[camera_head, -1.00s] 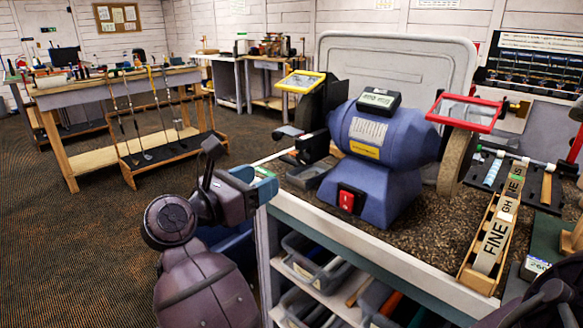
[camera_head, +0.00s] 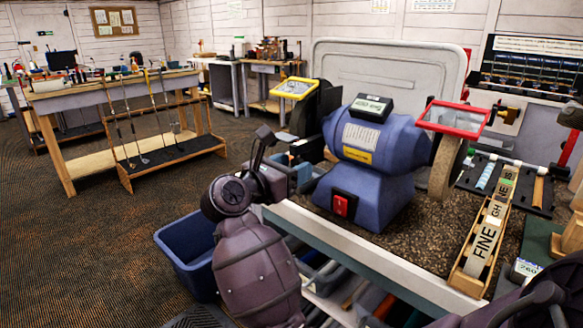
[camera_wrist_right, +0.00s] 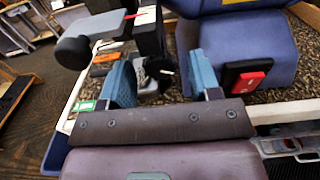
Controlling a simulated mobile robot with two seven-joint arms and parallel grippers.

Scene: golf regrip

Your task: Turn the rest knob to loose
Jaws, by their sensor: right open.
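The blue bench grinder (camera_head: 375,140) stands on the bench with its red switch on the front. My right gripper (camera_head: 304,168) is at the left end of the grinder; its jaws are partly hidden in the head view. In the right wrist view my right gripper (camera_wrist_right: 161,72) is open, with blue fingers apart. A dark knob-like part with a pale mark (camera_wrist_right: 159,70) shows between or just beyond the fingers, and I cannot tell whether they touch it. A grey rest plate (camera_wrist_right: 92,24) is just beyond. My left gripper is not in view.
A yellow-framed shield (camera_head: 293,88) and a red-framed shield (camera_head: 454,117) stick out from the grinder. A wooden holder with a "FINE" strip (camera_head: 486,240) lies at right. A blue bin (camera_head: 188,255) stands on the floor beside the bench. Carpet at left is open.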

